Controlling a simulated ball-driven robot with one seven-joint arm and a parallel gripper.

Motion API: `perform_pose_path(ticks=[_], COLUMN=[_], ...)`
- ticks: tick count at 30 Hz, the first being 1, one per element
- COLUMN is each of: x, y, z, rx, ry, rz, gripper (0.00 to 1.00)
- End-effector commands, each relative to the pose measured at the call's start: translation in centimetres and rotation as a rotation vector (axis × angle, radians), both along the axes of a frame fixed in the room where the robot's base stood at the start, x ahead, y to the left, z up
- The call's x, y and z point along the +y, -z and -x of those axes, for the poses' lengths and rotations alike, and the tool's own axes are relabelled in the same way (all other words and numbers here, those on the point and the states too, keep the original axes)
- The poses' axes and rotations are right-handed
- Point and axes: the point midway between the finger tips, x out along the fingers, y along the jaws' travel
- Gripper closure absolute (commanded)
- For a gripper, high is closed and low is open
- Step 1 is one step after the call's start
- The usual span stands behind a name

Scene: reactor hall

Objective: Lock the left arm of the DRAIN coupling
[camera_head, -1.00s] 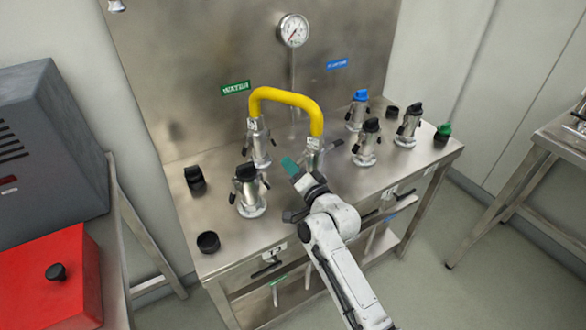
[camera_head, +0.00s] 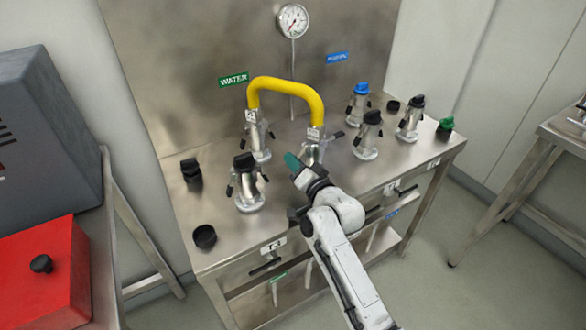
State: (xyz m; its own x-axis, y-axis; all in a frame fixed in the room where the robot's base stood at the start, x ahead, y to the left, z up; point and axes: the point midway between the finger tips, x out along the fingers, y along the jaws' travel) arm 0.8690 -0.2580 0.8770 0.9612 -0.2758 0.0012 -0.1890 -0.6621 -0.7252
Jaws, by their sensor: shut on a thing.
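The yellow hose (camera_head: 287,86) arches from a left coupling (camera_head: 258,138) below the green WATER sign to a right coupling (camera_head: 313,145), which I take for the DRAIN coupling. The blue sign above is too small to read surely. A dark arm (camera_head: 334,136) sticks out on the right of that coupling. My gripper (camera_head: 293,161), with teal fingertips, is at its left side, shut on what seems to be its left arm. That arm is hidden by the fingers, so its angle cannot be told.
A black-capped coupling (camera_head: 247,184) stands to the left of my gripper. Several capped couplings, one with a blue cap (camera_head: 361,89), stand to the right. Loose black caps (camera_head: 205,237) lie on the steel bench. A red box (camera_head: 45,275) is at the lower left.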

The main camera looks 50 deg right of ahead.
Motion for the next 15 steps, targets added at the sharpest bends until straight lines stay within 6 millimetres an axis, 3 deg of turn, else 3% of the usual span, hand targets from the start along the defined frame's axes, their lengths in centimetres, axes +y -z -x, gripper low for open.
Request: perform_pose_path(ticks=[13, 14, 15], x=[-0.23, -0.23, -0.23], y=[0.24, 0.24, 0.24], z=[0.11, 0.11, 0.11], rx=[0.018, 0.017, 0.017], ry=[0.001, 0.001, 0.001], rz=[0.051, 0.05, 0.05], gripper=[1.0, 0.84, 0.8])
